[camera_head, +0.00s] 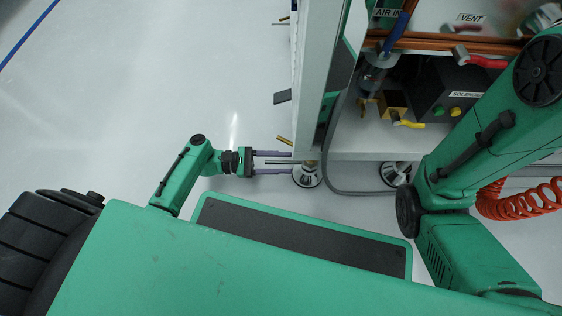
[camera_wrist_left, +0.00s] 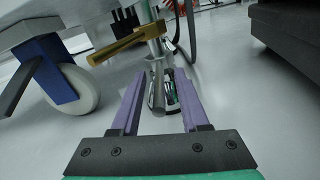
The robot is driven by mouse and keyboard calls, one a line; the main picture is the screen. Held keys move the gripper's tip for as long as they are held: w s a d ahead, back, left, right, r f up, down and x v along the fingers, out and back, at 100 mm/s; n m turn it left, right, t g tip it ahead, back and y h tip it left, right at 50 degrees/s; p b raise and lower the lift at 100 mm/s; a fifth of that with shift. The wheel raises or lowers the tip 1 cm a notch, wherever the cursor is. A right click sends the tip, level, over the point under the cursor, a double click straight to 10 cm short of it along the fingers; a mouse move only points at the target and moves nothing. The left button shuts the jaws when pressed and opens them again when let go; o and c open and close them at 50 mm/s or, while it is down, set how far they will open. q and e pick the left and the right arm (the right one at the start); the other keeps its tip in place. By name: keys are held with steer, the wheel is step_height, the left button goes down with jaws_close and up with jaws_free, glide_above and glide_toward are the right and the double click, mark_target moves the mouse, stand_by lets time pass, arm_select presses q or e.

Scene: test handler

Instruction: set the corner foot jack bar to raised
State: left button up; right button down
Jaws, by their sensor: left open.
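The corner foot (camera_head: 307,174) is a round metal pad under the cabinet's near corner. A thin grey rod (camera_head: 279,162), which looks like the jack bar, sticks out left from it. My left gripper (camera_head: 290,162) has two purple fingers, open, one on each side of this rod. In the left wrist view the grey rod (camera_wrist_left: 158,95) points toward the camera between the open fingers (camera_wrist_left: 160,78), with a visible gap on both sides. A brass bar (camera_wrist_left: 125,46) crosses above it, and also shows in the head view (camera_head: 284,140). My right gripper is out of view.
A blue-and-white caster (camera_wrist_left: 72,85) stands left of the foot in the wrist view. A second foot (camera_head: 394,174) is further right under the cabinet. A grey hose (camera_head: 345,190) loops near the corner. The floor to the left is clear.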

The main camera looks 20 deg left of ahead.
arm_select(q)
jaws_close()
stand_by(1.4)
